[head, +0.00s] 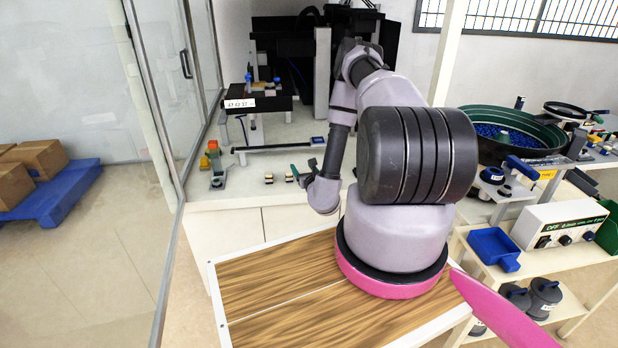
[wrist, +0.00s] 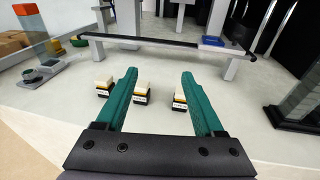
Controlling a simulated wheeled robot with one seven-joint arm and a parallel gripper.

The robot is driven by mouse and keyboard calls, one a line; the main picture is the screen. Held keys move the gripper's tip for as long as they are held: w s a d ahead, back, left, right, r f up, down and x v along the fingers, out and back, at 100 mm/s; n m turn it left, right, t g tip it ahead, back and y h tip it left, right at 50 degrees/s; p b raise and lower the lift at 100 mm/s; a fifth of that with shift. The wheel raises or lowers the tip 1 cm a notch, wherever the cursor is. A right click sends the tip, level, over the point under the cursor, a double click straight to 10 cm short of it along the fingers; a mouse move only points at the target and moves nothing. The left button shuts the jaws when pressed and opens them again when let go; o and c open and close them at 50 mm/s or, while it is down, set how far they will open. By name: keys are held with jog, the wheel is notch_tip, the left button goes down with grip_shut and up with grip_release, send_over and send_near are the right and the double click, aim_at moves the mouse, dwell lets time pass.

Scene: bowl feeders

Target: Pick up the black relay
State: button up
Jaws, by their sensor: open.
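Several small block-shaped relays stand on the white worktop ahead of my gripper. I cannot tell which one is the black relay. My gripper (wrist: 158,74) is open and empty, with green fingers. The middle and right blocks appear between the fingers, the left one outside the left finger. In the head view, my gripper (head: 296,172) is low over the worktop, close to the blocks (head: 268,178).
A dark rail (head: 280,145) on supports crosses behind the blocks. A glass partition (head: 150,70) borders the left. A bowl feeder (head: 505,135) is at the right.

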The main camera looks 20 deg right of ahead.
jog(key=s+d+f+m+g+h, duration=0.2)
jog(key=s+d+f+h, duration=0.15)
jog(key=f, duration=0.25)
jog(key=shift+y, duration=0.45)
jog(key=x, duration=0.4)
jog(key=shift+w+a+r, duration=0.1)
jog(key=shift+w+a, duration=0.2)
jog(key=shift+w, duration=0.05)
jog(key=shift+r+x, duration=0.15)
jog(key=shift+x, duration=1.25)
jog(key=shift+r+x, duration=0.15)
jog(key=shift+x, duration=1.3)
jog(key=shift+w+a, duration=0.1)
jog(key=shift+a, duration=0.05)
grip_shut()
